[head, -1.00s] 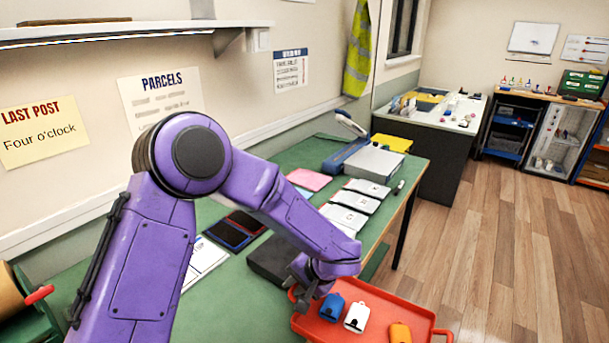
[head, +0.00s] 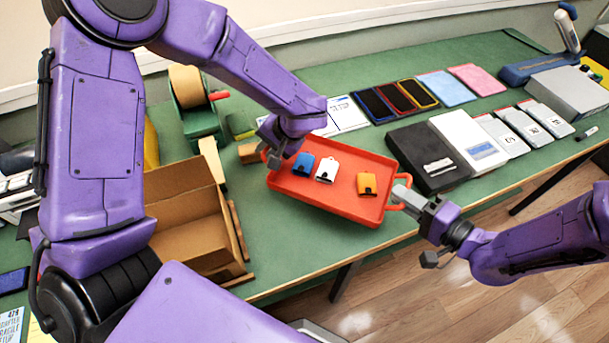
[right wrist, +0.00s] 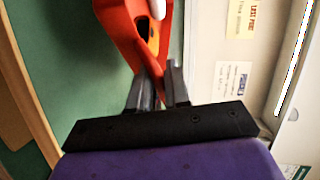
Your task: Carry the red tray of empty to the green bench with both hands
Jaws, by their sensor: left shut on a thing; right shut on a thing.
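The red tray (head: 330,201) is over the green bench (head: 300,262), near its front edge. I cannot tell whether it touches the top. It is not empty: a blue tag-like piece (head: 303,164), a white one (head: 326,169) and an orange one (head: 367,185) lie in it. My left gripper (head: 271,157) is shut on the tray's left handle, partly hidden by the wrist. My right gripper (head: 409,199) is shut on the right handle. In the right wrist view the tray (right wrist: 125,28) runs into the jaws of this gripper (right wrist: 160,88).
An open cardboard box (head: 185,215) stands left of the tray, and a tape dispenser (head: 195,105) behind it. A black box (head: 430,158) and a white box (head: 468,140) lie close to the right. Phones (head: 395,97) and coloured sheets lie further back.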

